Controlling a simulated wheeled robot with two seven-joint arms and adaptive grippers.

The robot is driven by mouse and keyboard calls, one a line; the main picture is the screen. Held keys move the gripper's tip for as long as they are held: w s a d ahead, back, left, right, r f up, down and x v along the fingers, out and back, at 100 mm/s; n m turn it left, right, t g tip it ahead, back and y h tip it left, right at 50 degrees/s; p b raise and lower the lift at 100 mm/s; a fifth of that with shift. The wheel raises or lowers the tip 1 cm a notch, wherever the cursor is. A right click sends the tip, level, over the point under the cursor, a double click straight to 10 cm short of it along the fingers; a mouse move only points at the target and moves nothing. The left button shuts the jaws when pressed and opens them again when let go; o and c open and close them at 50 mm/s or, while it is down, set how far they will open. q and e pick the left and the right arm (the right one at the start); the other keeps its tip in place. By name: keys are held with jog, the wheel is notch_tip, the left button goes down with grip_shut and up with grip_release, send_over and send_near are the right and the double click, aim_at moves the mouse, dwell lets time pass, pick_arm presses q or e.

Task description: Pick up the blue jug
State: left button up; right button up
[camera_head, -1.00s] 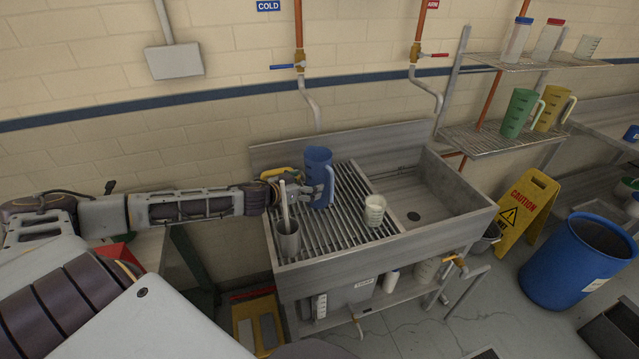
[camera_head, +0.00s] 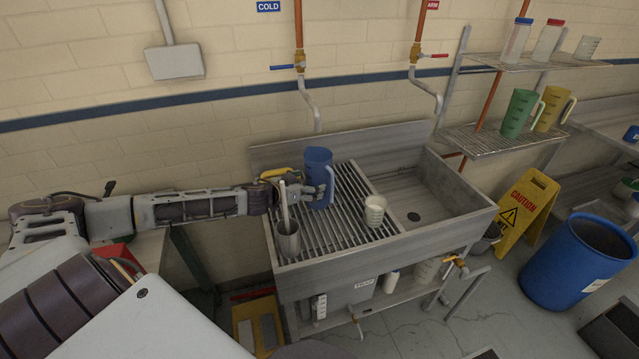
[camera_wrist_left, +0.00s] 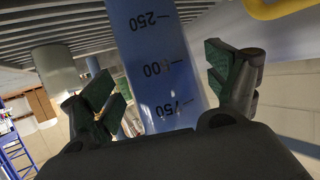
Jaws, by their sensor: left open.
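The blue jug (camera_head: 319,168) stands upright on the slatted drainboard of the steel sink, its handle toward the right. In the left wrist view, the jug (camera_wrist_left: 158,60) shows dark volume marks and sits between the two green-padded fingers. My left gripper (camera_head: 308,190) reaches in from the left, low at the jug. It is open in the left wrist view (camera_wrist_left: 168,95), with a gap visible between the jug and the right-hand finger. Contact at the left-hand finger cannot be told. My right gripper is not in view.
A grey cup with a rod (camera_head: 288,240) stands in front of my left gripper, and a white measuring beaker (camera_head: 374,211) stands to the right on the slats. A yellow-handled item (camera_head: 276,173) lies behind the gripper. The sink basin (camera_head: 440,200) at right is empty.

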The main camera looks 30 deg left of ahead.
aim_at(317, 183)
pick_arm(q)
jog(key=shift+w+f, duration=0.1)
jog(key=shift+w, duration=0.2)
jog(key=shift+p+x, duration=0.6)
jog(key=shift+x, duration=1.55)
jog(key=shift+s+d+f, duration=0.1)
jog(key=shift+d, duration=0.1)
jog(key=shift+c, duration=0.3)
jog(key=c, duration=1.2)
